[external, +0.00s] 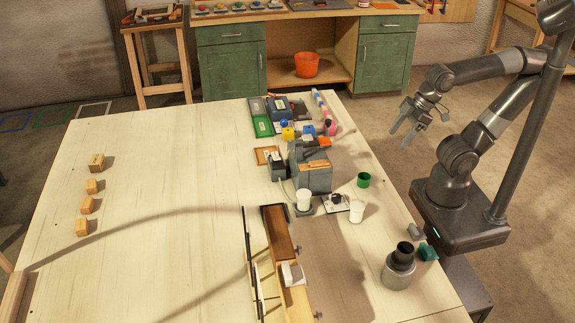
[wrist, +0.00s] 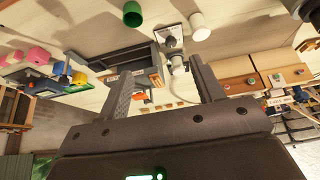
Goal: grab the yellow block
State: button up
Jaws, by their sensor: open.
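The small yellow block (external: 288,133) sits on the far part of the white table, beside a small blue block (external: 308,132) and just beyond a grey machine. In the wrist view, which is upside down, a small yellow shape (wrist: 79,78) next to a blue one at the left looks like the same block. My gripper (external: 402,134) is in the air off the table's right edge, well to the right of the yellow block. Its two fingers (wrist: 164,72) are spread apart with nothing held between them.
The grey machine (external: 312,172) stands near the yellow block. A green cup (external: 363,180), white cups and a dark cylinder (external: 398,272) line the right side. The table's left half is mostly clear, with several wooden blocks (external: 92,186).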

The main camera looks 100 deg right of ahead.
jog(key=shift+o, duration=0.3)
jog(key=m+g, duration=0.6)
jog(key=m, duration=3)
send_over(288, 130)
notch_tip(288, 130, down, 9)
jog(key=f, duration=0.5)
jog(key=shift+w+f, duration=0.2)
jog(key=shift+f, duration=0.2)
jog(key=shift+s+a+f, duration=0.1)
jog(key=shift+f, duration=1.3)
jog(key=shift+s+f, duration=0.1)
jog(key=shift+f, duration=1.25)
jog(key=shift+c, duration=0.2)
